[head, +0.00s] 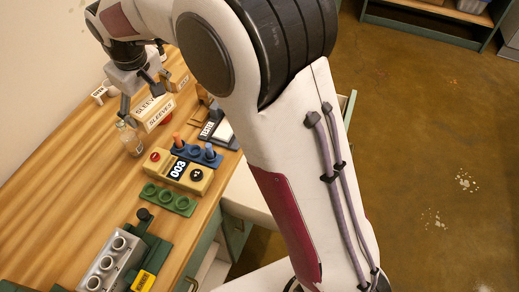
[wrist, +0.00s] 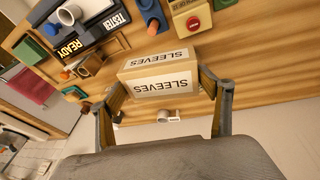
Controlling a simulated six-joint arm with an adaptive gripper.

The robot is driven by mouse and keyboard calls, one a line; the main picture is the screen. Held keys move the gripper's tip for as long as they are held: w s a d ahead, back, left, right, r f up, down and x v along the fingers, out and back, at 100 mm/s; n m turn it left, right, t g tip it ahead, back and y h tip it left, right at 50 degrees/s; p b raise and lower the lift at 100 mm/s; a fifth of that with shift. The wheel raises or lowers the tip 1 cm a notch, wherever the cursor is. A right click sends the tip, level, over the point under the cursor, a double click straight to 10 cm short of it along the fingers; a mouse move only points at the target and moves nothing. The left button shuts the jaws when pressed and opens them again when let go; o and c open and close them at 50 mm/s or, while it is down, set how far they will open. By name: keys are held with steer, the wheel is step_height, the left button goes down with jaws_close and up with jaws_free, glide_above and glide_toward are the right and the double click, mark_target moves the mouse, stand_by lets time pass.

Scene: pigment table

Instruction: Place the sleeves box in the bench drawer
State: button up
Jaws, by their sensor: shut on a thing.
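The sleeves box (head: 158,122) is a cream and tan carton lettered SLEEVES, near the far end of the wooden bench in the head view. In the wrist view the sleeves box (wrist: 165,88) lies between the two fingers of my gripper (wrist: 163,84), which is shut on its sides. I cannot tell whether the box is clear of the bench top. Green drawer fronts (head: 236,236) with handles show under the bench edge; my arm hides part of that side.
A counter marked 003 (head: 177,172), a rack with coloured pegs (head: 196,152) and a tester (head: 215,130) are nearby. The left bench surface (head: 60,170) is clear.

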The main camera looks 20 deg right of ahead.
steer(key=s+d+f+m+h, duration=0.1)
steer(key=s+d+m, duration=0.15)
steer(key=d, duration=0.75)
steer(key=s+d+m, duration=0.1)
steer(key=s+d, duration=0.2)
steer(key=d, duration=0.7)
steer(key=w+d+f+n, duration=0.2)
steer(key=d+f, duration=0.8)
steer(key=d, duration=0.2)
steer(key=w+d+f+n+y, duration=0.1)
steer(key=w+d+f+n, duration=0.2)
steer(key=d+f, duration=0.7)
steer(key=shift+w+d+n+y, duration=0.25)
steer(key=shift+d+n+y, duration=0.1)
steer(key=shift+d, duration=1.4)
steer(key=shift+f, duration=0.2)
steer(key=shift+f, duration=3)
